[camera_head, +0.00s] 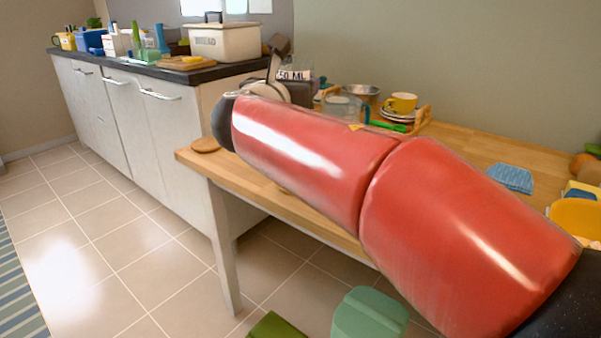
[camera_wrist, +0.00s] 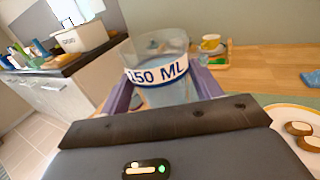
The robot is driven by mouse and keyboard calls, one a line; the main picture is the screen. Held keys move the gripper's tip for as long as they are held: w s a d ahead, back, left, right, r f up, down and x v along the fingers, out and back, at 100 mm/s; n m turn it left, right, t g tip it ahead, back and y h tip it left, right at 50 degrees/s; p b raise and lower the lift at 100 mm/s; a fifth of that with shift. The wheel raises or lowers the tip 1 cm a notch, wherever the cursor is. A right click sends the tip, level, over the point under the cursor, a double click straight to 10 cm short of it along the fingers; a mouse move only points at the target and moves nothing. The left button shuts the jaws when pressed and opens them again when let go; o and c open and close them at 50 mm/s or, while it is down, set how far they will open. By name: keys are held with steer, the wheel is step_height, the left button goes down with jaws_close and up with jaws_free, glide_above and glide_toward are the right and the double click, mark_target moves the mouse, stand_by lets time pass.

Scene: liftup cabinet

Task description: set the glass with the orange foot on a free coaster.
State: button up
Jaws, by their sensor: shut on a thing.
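My gripper (camera_wrist: 158,90) is shut on a clear glass (camera_wrist: 160,48) with a white band reading "150 ML" in blue. One finger is on each side of the glass, which looks roughly upright. The glass's foot is hidden behind my gripper, so I cannot tell its colour. In the head view the label (camera_head: 293,75) shows beyond my red arm. A round wooden coaster (camera_head: 205,145) lies at the near left corner of the wooden table (camera_head: 192,163), with nothing on it. My arm hides much of the table's middle.
A wooden tray (camera_head: 424,116) at the back holds a yellow cup (camera_head: 401,103) on plates. A metal bowl (camera_head: 362,91) and a clear vessel (camera_head: 341,107) stand left of it. A blue cloth (camera_head: 510,177) lies to the right. A counter with a bread box (camera_head: 226,42) stands beyond.

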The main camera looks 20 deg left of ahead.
step_height(320, 180, down, 15)
steer(key=b, duration=0.2)
steer(key=shift+f+b, duration=0.2)
steer(key=shift+b, duration=0.15)
steer(key=shift+f, duration=0.15)
steer(key=o, duration=1.2)
steer(key=shift+o, duration=0.2)
steer(key=shift+r, duration=0.25)
steer(key=s, duration=1.2)
steer(key=shift+f+b, duration=0.15)
steer(key=shift+b, duration=0.15)
